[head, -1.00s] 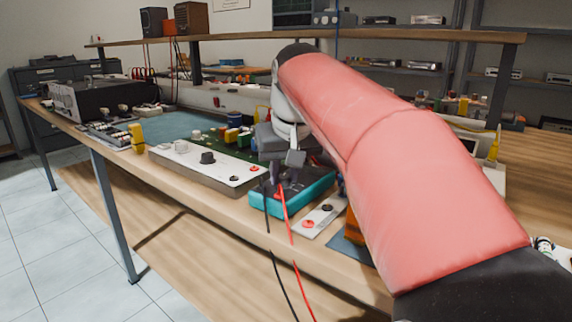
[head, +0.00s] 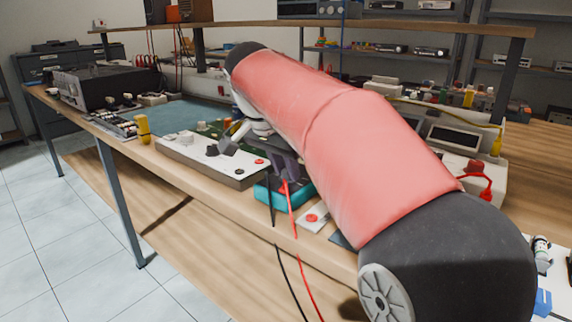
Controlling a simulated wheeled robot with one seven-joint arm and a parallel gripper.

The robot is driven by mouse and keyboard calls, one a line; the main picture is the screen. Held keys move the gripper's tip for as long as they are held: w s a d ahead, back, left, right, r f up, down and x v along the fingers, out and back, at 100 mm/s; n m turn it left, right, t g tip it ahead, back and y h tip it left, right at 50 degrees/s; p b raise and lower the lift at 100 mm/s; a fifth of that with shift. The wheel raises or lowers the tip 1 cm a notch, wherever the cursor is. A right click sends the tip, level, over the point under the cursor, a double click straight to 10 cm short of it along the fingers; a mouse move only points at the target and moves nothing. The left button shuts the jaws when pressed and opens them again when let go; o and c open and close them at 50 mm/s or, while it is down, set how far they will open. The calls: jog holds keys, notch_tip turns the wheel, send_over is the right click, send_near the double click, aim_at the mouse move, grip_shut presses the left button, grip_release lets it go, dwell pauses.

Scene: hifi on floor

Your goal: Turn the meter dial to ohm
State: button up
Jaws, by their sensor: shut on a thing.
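The teal meter (head: 264,194) lies on the bench near its front edge, below my arm. Its display and dial are hidden behind my arm and hand. Red and black leads run from its near side, and the red plug (head: 285,187) stands upright there. My gripper (head: 284,163) is low over the meter, pointing down. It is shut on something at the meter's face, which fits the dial. The fingertips and the dial's pointer cannot be made out.
A white panel (head: 184,153) with knobs and coloured sockets stands just left of the meter. A small white plate with a red socket (head: 311,218) lies to its right. The leads hang over the bench's front edge. A bench instrument (head: 453,137) stands at the right.

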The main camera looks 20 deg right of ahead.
jog(key=m, duration=0.2)
jog(key=m+g, duration=0.2)
jog(key=m, duration=0.1)
jog(key=shift+w+a+m+h, duration=0.1)
jog(key=shift+w+m+h, duration=0.2)
jog(key=shift+h, duration=0.1)
jog(key=m+g, duration=0.2)
jog(key=m, duration=0.3)
jog(key=shift+w+m, duration=0.1)
jog(key=shift+m, duration=0.2)
jog(key=shift+g, duration=0.3)
jog(key=o, duration=1)
jog(key=shift+r, duration=0.1)
